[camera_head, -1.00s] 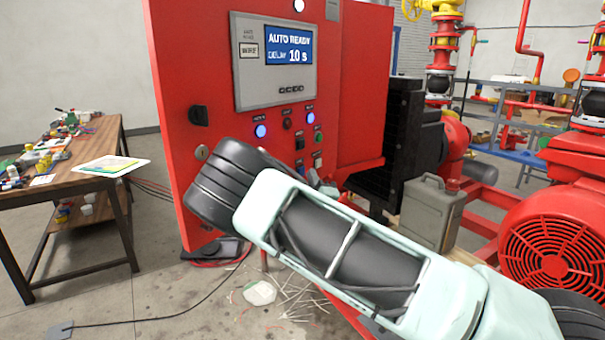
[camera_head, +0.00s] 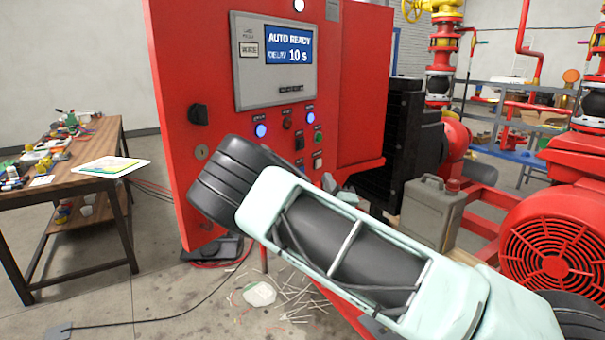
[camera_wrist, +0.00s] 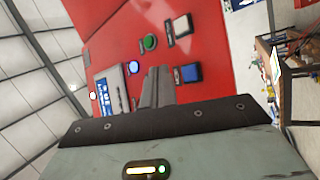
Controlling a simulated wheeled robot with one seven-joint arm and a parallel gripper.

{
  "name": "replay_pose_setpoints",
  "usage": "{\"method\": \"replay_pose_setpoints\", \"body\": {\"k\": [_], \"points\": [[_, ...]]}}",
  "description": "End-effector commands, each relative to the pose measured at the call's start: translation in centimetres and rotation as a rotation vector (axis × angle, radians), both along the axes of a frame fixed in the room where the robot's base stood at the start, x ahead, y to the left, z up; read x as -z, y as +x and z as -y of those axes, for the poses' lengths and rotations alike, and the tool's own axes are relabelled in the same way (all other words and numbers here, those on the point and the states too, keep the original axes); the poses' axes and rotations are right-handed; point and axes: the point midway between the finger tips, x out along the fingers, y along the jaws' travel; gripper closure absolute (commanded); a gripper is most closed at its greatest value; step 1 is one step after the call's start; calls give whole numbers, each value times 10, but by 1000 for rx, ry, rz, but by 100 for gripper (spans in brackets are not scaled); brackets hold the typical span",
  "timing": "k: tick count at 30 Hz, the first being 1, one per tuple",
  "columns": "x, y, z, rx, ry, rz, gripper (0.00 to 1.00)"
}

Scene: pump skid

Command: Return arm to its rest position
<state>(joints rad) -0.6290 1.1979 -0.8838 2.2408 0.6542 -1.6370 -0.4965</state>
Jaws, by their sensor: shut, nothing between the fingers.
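My arm crosses the front of the red control cabinet (camera_head: 178,120) in the head view. My gripper (camera_wrist: 158,85) shows in the wrist view with its two grey fingers together and nothing between them. It points at the cabinet's red face, near a green button (camera_wrist: 149,43) and black switches (camera_wrist: 188,73). I cannot tell the exact gap to the face. In the head view the gripper is mostly hidden behind my forearm; only a grey part of it shows past the forearm. The cabinet's display (camera_head: 289,50) reads "AUTO READY" and "DELAY 10 s".
A wooden workbench (camera_head: 98,150) with small items stands at the left. A grey jerrycan (camera_head: 432,212) and a red motor (camera_head: 553,250) are at the right. A cable and litter (camera_head: 260,293) lie on the floor. Floor between bench and cabinet is mostly open.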

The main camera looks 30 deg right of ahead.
Motion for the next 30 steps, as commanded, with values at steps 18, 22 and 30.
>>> {"method": "replay_pose_setpoints", "body": {"k": [18, 22, 30], "points": [[0, 0, 0, 0, 0, 0, 100], [8, 1, 3, 21, 79, -33, 100], [93, -12, -37, 104, 718, -390, 100]]}}
